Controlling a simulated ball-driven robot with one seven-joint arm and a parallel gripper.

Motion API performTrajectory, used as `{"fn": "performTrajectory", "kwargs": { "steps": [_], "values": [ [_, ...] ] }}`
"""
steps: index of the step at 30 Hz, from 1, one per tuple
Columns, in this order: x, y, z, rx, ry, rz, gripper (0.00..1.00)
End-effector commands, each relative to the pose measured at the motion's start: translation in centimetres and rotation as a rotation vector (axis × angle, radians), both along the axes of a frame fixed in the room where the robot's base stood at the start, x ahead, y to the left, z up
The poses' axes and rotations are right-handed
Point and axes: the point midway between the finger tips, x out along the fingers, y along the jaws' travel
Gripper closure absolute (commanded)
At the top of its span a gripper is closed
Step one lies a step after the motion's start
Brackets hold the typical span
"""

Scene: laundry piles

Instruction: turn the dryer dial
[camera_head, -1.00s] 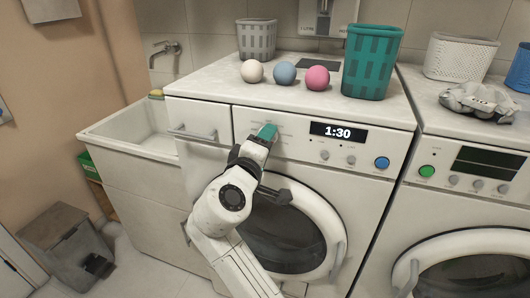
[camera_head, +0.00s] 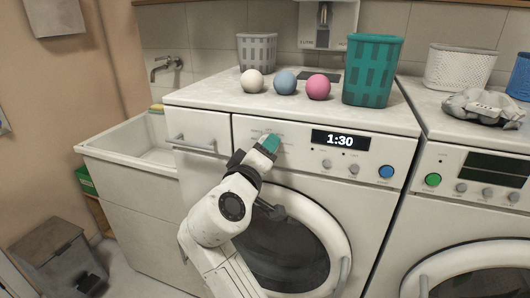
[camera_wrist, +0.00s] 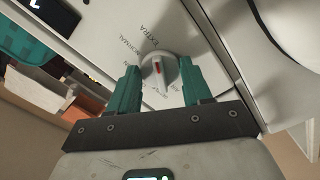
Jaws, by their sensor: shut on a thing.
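The dryer (camera_head: 215,100) has a white front panel with a lit display (camera_head: 340,139) reading 1:30. My gripper (camera_head: 269,142) is at this panel, left of the display, with teal fingers. In the wrist view, the round grey dial (camera_wrist: 158,73) with a red mark sits between the two fingers of my gripper (camera_wrist: 158,82), which are shut on it. Words such as NORMAL and EXTRA are printed around the dial. In the head view the fingers hide the dial.
On the dryer top stand white, blue and pink balls (camera_head: 318,87), a grey basket (camera_head: 256,51) and a teal basket (camera_head: 372,70). A sink (camera_head: 130,140) is at left, a second machine (camera_head: 470,210) at right. The round door (camera_head: 290,245) is below the panel.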

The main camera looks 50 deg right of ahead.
Motion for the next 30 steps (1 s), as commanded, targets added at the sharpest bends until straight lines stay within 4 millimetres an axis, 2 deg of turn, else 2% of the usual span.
{"fn": "performTrajectory", "kwargs": {
  "steps": [1,8,17,23,30],
  "values": [
    [0.0,0.0,-0.2,0.003,0.002,0.001,0.49],
    [0.0,0.0,-0.1,0.001,0.002,0.001,0.27],
    [-0.1,0.3,-0.1,0.000,0.001,0.001,0.27],
    [-1.0,2.9,-0.2,-0.001,0.001,0.004,0.27],
    [-2.5,7.3,-0.2,-0.001,0.002,0.004,0.27]
  ]
}}
